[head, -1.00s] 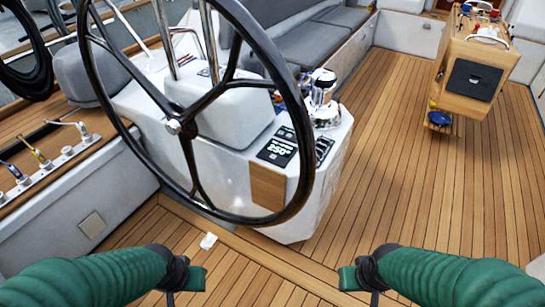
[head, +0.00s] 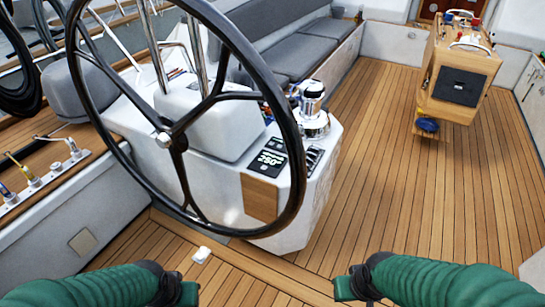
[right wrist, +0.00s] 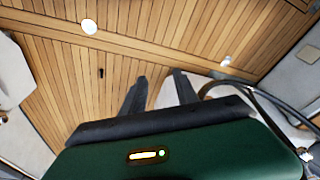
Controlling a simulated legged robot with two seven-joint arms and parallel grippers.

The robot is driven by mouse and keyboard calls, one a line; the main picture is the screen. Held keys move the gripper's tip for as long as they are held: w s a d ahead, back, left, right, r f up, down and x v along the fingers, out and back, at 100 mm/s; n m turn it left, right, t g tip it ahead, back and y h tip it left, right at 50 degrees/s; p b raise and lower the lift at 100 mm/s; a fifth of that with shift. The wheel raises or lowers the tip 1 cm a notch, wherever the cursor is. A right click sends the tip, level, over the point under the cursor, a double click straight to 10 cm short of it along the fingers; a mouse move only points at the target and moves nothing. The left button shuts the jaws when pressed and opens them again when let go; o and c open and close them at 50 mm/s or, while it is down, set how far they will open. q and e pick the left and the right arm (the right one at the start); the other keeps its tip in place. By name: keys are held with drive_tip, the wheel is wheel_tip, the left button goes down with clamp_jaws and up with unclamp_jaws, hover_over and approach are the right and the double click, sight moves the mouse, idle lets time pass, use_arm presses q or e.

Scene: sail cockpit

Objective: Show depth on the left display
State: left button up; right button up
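The white helm console (head: 235,200) stands behind the large black steering wheel (head: 292,130) in the head view. My right gripper (head: 346,288) is low, right of the wheel. In the right wrist view its two fingers (right wrist: 158,82) stand apart with nothing between them.
A chrome winch or compass-like fitting (head: 314,110) stands on the console's right. A wooden box table (head: 458,85) is at the back right. A small white item (head: 201,255) lies on the floor. Levers (head: 30,178) line the left bench. Open teak floor (head: 390,170) lies to the right.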

clamp_jaws()
idle(1.5)
